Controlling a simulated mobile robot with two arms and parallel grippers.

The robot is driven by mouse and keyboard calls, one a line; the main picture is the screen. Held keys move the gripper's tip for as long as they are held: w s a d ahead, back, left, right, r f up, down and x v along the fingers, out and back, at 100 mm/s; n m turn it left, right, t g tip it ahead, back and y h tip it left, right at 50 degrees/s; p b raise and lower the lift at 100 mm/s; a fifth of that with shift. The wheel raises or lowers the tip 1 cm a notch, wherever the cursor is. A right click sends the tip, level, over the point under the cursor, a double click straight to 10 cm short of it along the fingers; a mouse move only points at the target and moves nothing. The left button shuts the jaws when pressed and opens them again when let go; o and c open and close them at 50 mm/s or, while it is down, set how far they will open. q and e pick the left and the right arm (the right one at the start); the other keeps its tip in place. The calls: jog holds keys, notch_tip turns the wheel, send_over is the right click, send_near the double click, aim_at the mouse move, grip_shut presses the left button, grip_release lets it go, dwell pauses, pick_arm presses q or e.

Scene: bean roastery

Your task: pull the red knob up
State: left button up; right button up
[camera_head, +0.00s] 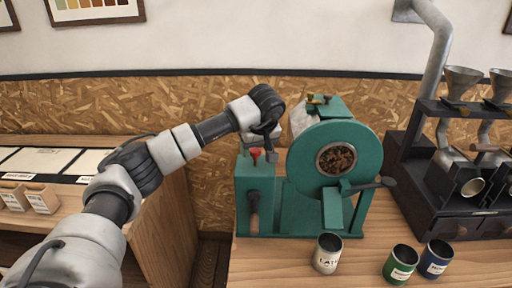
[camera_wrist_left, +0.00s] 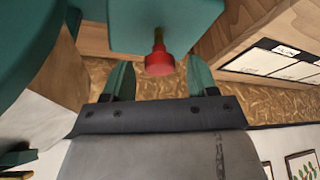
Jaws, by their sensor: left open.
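The red knob (camera_head: 255,153) sits on top of the green box-like part at the left of the roaster (camera_head: 300,190). In the left wrist view the red knob (camera_wrist_left: 159,61) stands out from a green surface on a short brassy stem. My left gripper (camera_head: 262,155) is at the knob, coming in from above. In the left wrist view its two fingers (camera_wrist_left: 159,72) are open, one on each side of the knob, with gaps visible on both sides. The knob is not gripped. My right gripper is not in view.
A cream cup (camera_head: 327,254), a green cup (camera_head: 400,264) and a blue cup (camera_head: 435,258) stand on the wooden table in front of the roaster. A dark rack with funnels (camera_head: 462,140) stands at the right. A shelf with cards (camera_head: 40,162) is at the left.

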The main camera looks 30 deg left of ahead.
pick_arm(q)
jog(key=shift+r, duration=0.1)
jog(key=b+v, duration=0.2)
jog(key=v, duration=0.8)
jog(key=shift+r, duration=0.35)
jog(key=shift+d, duration=0.1)
